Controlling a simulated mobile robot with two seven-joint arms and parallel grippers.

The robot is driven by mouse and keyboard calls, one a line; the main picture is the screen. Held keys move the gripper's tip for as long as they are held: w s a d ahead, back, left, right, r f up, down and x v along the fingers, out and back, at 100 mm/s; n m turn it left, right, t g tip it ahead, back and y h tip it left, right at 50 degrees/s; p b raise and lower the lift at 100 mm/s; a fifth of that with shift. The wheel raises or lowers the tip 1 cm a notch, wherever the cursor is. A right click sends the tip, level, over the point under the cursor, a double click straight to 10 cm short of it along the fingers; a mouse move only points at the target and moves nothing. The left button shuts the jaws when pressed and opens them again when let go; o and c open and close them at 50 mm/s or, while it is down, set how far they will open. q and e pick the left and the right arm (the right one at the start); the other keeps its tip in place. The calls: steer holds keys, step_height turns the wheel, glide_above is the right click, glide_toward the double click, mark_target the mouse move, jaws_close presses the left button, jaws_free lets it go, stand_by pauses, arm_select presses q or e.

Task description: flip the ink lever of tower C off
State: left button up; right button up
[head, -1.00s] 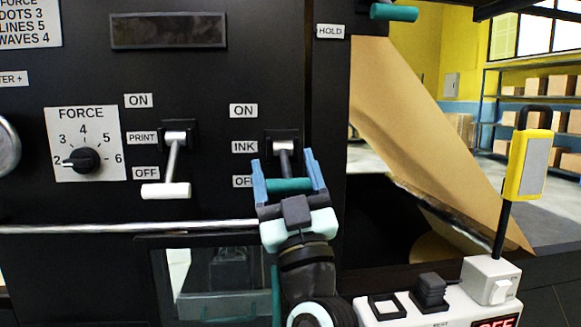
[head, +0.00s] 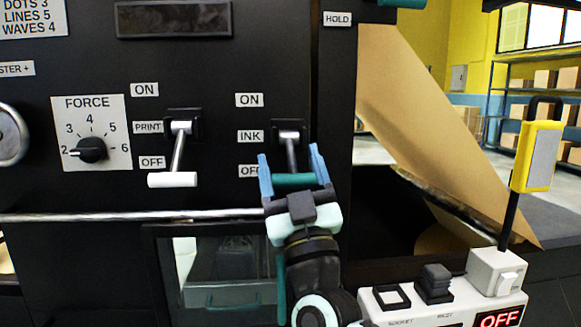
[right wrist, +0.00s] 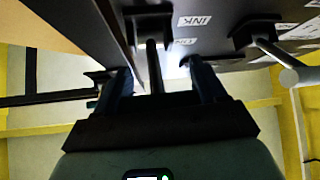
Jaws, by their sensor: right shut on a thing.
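The ink lever (head: 291,155) sits beside the ON, INK and OFF labels on the black panel. It hangs down, and its teal handle (head: 295,180) is level with or just below the OFF label (head: 249,171). My right gripper (head: 293,174) is shut on this handle, with one blue finger at each end. No tower letter is readable. My left gripper is not in view.
The print lever (head: 178,156), with a white handle, hangs down to the left. A FORCE dial (head: 91,149) is further left. A metal rail (head: 130,216) runs below. At right are a switch box (head: 447,302) reading OFF and a slanting brown paper web (head: 425,120).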

mark_target(296, 184)
steer(key=shift+w+f, duration=0.1)
steer(key=shift+f, duration=0.05)
stand_by(0.3)
steer(key=o, duration=1.4)
steer(key=shift+s+d+f, duration=0.1)
steer(key=shift+s+f, duration=0.1)
steer(key=shift+s, duration=0.05)
steer(key=shift+b+v, duration=0.3)
steer(key=shift+v, duration=0.9)
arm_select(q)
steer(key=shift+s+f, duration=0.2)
arm_select(e)
steer(key=s, duration=0.4)
steer(key=s+d, duration=0.1)
steer(key=s, duration=0.2)
steer(key=s+d, duration=0.1)
steer(key=s, duration=0.3)
steer(key=shift+s+d, duration=0.2)
steer(key=shift+s, duration=0.15)
